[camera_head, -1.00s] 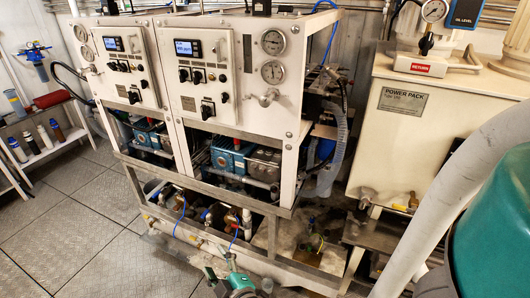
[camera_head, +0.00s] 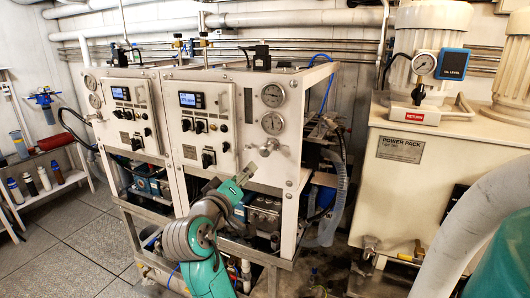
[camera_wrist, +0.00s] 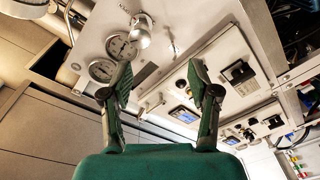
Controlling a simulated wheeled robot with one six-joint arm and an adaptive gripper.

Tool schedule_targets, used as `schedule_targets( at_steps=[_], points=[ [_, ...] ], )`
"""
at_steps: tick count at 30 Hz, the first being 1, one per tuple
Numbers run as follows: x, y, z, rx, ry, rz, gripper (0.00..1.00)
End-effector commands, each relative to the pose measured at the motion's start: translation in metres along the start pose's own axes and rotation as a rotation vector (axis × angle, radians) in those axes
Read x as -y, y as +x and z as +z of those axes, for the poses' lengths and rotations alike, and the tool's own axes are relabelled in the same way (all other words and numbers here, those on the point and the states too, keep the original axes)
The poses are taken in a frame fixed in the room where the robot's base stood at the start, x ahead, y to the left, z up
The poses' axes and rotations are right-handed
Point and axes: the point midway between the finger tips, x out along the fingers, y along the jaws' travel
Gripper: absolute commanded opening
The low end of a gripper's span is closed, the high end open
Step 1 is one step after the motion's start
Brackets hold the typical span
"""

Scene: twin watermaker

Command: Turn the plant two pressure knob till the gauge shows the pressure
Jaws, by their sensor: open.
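The right-hand cabinet (camera_head: 238,75) carries a silver pressure knob (camera_head: 268,147) on its front at the right, below two round gauges, the upper (camera_head: 272,95) and the lower (camera_head: 272,123). Their needle readings are too small to tell. My gripper (camera_head: 245,172) is in front of this cabinet, below and left of the knob and apart from it. In the wrist view the gripper (camera_wrist: 160,68) is open and empty, its green fingers spread. There the knob (camera_wrist: 141,31) shows beyond the fingertips, up and slightly left, beside the gauges (camera_wrist: 121,45).
The left cabinet (camera_head: 118,75) with similar controls adjoins it. Switches (camera_head: 208,158) and a lit display (camera_head: 191,99) are left of the knob. A clear hose (camera_head: 336,205) hangs at the right. The power pack (camera_head: 400,180) stands further right. Floor (camera_head: 85,245) is clear at left.

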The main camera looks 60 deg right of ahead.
Motion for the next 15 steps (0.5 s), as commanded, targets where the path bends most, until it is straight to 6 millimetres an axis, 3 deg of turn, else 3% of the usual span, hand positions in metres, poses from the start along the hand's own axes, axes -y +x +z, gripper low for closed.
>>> schedule_targets(
  at_steps=[4,10,15],
  points=[
    [-0.022,0.006,-0.007,0.051,0.027,0.04,0.61],
    [-0.027,0.015,-0.007,0.068,0.032,0.05,0.61],
    [-0.029,0.041,-0.005,0.068,0.032,0.051,0.61]
  ],
)
